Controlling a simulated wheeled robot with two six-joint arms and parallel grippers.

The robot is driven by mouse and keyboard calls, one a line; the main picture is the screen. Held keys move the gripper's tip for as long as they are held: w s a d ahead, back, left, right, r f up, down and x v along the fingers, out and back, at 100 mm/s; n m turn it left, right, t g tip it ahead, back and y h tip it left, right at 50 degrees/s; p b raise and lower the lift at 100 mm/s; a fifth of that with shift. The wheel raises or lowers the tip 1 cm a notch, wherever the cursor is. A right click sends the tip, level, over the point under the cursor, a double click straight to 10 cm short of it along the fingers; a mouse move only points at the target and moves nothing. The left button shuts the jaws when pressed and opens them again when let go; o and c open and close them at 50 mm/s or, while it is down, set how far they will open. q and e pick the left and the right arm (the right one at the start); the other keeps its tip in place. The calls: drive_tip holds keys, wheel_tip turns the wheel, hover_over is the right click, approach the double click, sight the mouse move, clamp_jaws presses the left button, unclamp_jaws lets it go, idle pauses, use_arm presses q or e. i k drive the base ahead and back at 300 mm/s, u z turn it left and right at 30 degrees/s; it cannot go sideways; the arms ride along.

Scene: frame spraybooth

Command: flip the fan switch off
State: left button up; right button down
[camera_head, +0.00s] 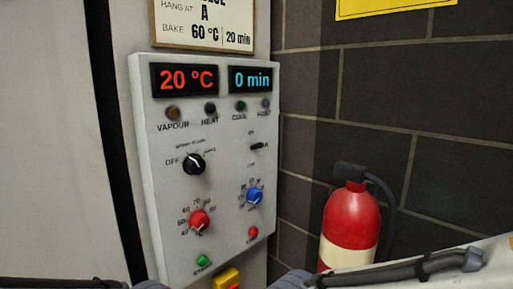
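A pale grey control panel (223,180) fills the middle of the head view. A black rotary knob (193,163) sits at its left, with OFF printed to its left; its white pointer tilts up and left. The small lettering above it is too blurred to read. A small black toggle (258,146) sits to its right, its lever pointing right, with tiny unclear marks around it. I cannot tell for sure which of these is the fan switch. Parts of my arms show along the bottom edge, below the panel's controls, but neither gripper is in view.
The panel also has a red knob (199,221), a blue knob (254,196), a green button (203,261), a red button (253,232) and displays reading 20 °C and 0 min. A red fire extinguisher (350,225) stands right, before a dark block wall (440,140).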

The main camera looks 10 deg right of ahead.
sight(260, 144)
drive_tip(key=k, duration=0.6)
drive_tip(key=z, duration=0.6)
drive_tip(key=i, duration=1.5)
drive_tip(key=u, duration=0.75)
